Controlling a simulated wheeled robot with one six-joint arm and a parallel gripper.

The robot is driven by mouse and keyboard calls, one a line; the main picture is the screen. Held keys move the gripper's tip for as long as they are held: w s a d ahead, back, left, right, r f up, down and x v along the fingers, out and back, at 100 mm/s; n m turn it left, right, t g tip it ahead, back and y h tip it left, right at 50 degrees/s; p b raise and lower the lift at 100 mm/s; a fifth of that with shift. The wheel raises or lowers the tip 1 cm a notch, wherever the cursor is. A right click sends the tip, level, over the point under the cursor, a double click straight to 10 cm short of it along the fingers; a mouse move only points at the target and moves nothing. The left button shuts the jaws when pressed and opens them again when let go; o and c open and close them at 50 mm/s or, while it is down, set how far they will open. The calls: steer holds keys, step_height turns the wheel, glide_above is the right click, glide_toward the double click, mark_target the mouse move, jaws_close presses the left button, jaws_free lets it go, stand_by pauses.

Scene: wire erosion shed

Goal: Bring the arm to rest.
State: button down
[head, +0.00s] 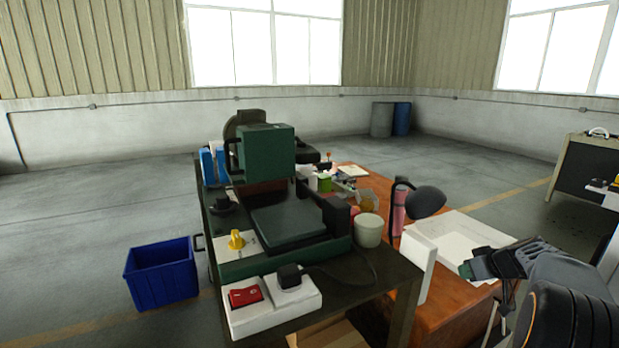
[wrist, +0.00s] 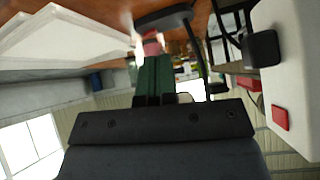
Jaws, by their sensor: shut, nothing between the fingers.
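My arm reaches in from the right edge of the head view, folded low beside the brown wooden table (head: 440,312). My gripper (head: 464,270) points left, over or just in front of the big white sheet (head: 455,237) on that table; the exact gap cannot be told. Its green fingers also show in the wrist view (wrist: 153,72), close together with nothing between them. The wrist view is upside down, with the table at the top.
A black lamp (head: 426,201) and an upright white panel (head: 418,262) stand close left of my gripper. A dark bench (head: 375,283) carries a green machine (head: 266,150), a red switch (head: 245,296) and a pale cup (head: 368,230). A blue crate (head: 162,275) stands on the floor left.

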steer(key=s+a+f+m+g+h+p, duration=0.1)
steer(key=s+a+f+m+g+p, duration=0.2)
steer(key=s+a+m, duration=0.5)
steer(key=s+a+r+n+g+h+p, duration=0.1)
steer(key=s+a+r+n+h+p, duration=0.1)
steer(key=s+a+r+n+p, duration=0.3)
steer(key=shift+s+a+r+p, duration=2.3)
steer(key=shift+s+a+r, duration=2.2)
steer(key=shift+s+a, duration=1.4)
steer(key=shift+w+a, duration=0.15)
steer(key=shift+w, duration=0.05)
